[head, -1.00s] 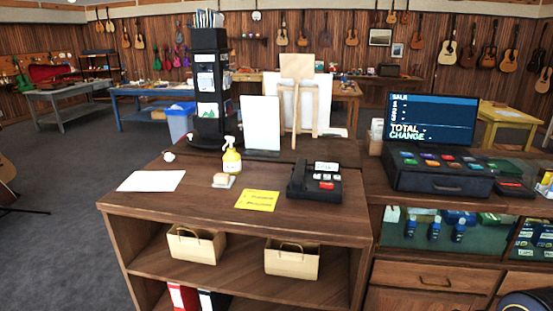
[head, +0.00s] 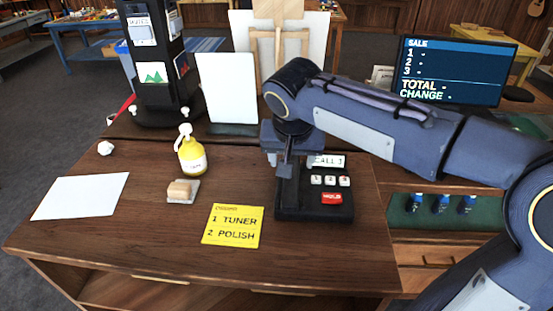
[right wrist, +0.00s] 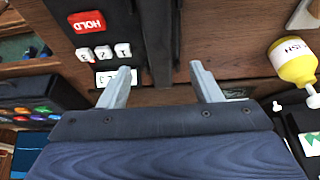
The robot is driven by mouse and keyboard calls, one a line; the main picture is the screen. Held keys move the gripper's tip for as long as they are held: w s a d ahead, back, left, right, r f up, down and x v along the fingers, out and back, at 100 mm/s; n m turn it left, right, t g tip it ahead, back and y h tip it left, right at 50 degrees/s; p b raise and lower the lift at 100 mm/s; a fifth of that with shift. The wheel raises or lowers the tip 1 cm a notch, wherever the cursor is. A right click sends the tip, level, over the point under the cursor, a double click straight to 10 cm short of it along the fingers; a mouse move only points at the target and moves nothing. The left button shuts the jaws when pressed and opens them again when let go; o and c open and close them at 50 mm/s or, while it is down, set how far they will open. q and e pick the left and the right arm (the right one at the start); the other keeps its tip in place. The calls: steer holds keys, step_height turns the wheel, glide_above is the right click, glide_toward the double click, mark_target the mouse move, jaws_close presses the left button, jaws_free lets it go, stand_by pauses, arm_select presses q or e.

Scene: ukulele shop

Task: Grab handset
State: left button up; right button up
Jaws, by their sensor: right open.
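The black handset (head: 288,197) lies along the left side of the black desk phone (head: 335,212) on the wooden counter. The phone has a red HOLD button, white number keys and a small display. My right gripper (head: 285,168) is over the handset's far end, pointing down, and hides part of it. In the right wrist view my right gripper (right wrist: 159,78) is open, with the dark handset (right wrist: 159,35) running between its two grey fingers. I cannot tell whether the fingers touch it. My left gripper is not in view.
A white panel (head: 226,90) and a black display tower (head: 155,65) stand behind. The register screen (head: 455,72) is at right.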

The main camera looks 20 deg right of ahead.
steer(key=shift+w+f, duration=0.25)
steer(key=x, duration=0.2)
steer(key=p+x, duration=0.1)
steer(key=x, duration=0.4)
steer(key=shift+s+f, duration=0.15)
steer(key=shift+s, duration=0.1)
steer(key=c, duration=1.1)
steer(key=shift+c, duration=0.2)
